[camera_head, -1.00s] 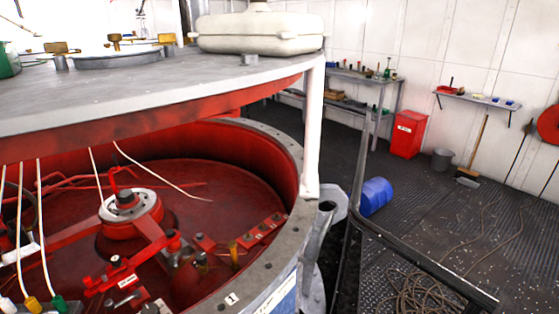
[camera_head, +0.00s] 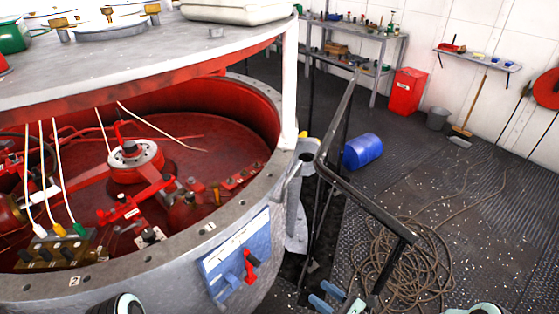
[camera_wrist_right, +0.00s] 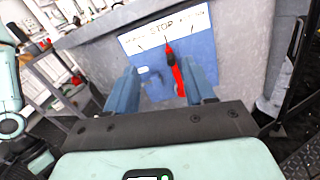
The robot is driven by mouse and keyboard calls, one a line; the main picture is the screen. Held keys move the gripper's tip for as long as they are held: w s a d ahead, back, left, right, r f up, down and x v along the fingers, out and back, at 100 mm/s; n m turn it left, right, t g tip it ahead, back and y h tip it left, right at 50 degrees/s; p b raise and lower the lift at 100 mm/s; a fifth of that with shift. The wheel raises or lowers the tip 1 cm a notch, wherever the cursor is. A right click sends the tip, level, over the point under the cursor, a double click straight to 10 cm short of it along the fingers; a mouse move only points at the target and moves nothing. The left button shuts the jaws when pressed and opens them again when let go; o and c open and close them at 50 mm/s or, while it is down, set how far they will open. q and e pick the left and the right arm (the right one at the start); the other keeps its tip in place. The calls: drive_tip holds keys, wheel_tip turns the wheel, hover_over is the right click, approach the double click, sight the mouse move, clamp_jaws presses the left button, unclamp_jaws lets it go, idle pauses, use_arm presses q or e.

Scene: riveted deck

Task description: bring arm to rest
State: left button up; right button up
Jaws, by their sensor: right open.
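My right gripper (camera_head: 326,296) shows at the bottom edge of the head view, its blue fingers partly cut off by the frame. It is beside the drum, to the right of the blue panel (camera_head: 222,262) with its red lever (camera_head: 250,267). In the right wrist view the two blue fingers (camera_wrist_right: 160,68) stand apart with nothing held. Beyond them are the panel, marked STOP, and the red lever (camera_wrist_right: 175,72), which appears between the fingers in the picture. The exact gap between fingers and lever is unclear. My left gripper is not in view.
A large drum (camera_head: 190,247) with a red inside fills the left, under a grey round top (camera_head: 150,65). A dark railing (camera_head: 365,205) stands close to my right gripper. Coiled rope (camera_head: 410,260) and a blue barrel (camera_head: 362,151) lie on the deck at right.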

drive_tip(key=s+a+f+n+g+h+b, duration=0.1)
drive_tip(key=s+a+f+n+g+b, duration=0.15)
drive_tip(key=s+f+n+g, duration=0.5)
drive_tip(key=s+a+f+n+g+h+b, duration=0.15)
drive_tip(key=s+a+f+g, duration=0.3)
drive_tip(key=s+f, duration=0.6)
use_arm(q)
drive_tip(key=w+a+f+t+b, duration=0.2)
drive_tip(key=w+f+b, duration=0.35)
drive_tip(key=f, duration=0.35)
use_arm(e)
drive_tip(key=s+d+f+n+h, duration=0.4)
drive_tip(key=f+n, duration=0.3)
drive_tip(key=s+d+f+n+h, duration=0.3)
drive_tip(key=d+f+n+h, duration=0.1)
drive_tip(key=f+n, duration=0.3)
use_arm(q)
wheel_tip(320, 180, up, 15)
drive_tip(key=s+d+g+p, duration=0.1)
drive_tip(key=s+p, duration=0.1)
drive_tip(key=p, duration=1.3)
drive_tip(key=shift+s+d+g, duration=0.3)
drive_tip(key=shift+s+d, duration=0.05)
use_arm(e)
wheel_tip(320, 180, up, 16)
drive_tip(key=s+a+n+g, duration=0.1)
drive_tip(key=shift+s+a+f, duration=0.25)
